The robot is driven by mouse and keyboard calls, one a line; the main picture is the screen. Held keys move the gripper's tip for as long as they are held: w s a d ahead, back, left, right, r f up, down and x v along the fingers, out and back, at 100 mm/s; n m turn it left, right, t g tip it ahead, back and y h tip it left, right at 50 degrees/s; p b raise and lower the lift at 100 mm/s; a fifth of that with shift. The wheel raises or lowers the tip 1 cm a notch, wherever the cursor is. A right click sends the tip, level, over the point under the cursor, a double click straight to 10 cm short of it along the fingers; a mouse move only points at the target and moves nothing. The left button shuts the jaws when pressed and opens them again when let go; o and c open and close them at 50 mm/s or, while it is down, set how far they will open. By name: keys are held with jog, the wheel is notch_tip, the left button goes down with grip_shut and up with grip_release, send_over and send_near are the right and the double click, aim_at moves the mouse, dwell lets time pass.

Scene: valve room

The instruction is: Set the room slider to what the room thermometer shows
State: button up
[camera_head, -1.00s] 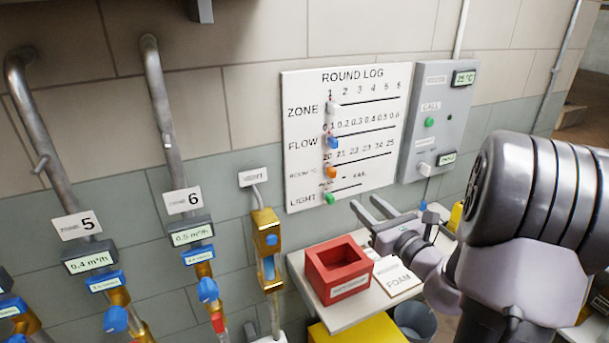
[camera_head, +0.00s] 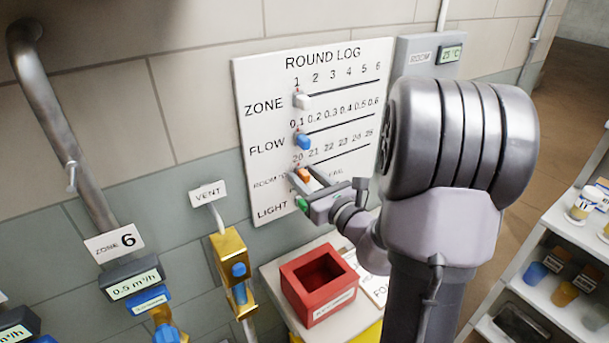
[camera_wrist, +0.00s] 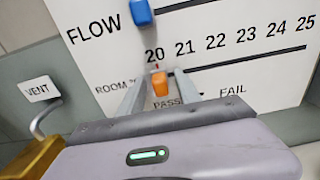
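The ROUND LOG board (camera_head: 245,100) hangs on the wall. Its orange room slider knob (camera_head: 304,174) sits at the left end of its slot, by 20 on a 20 to 25 scale. The knob also shows in the wrist view (camera_wrist: 160,86). My gripper (camera_head: 303,176) is at the board with its fingers on either side of the orange knob. In the wrist view my gripper (camera_wrist: 160,76) is open, with gaps between the fingers and the knob. The room thermometer display (camera_head: 451,55) at the upper right reads 25 °C.
The white zone knob (camera_head: 302,101) and blue flow knob (camera_head: 302,141) are above the orange one. The green light knob (camera_head: 301,203) is just below, close to my gripper. A red box (camera_head: 300,290) stands on a shelf below the board.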

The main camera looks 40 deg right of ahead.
grip_shut()
dwell(1.3)
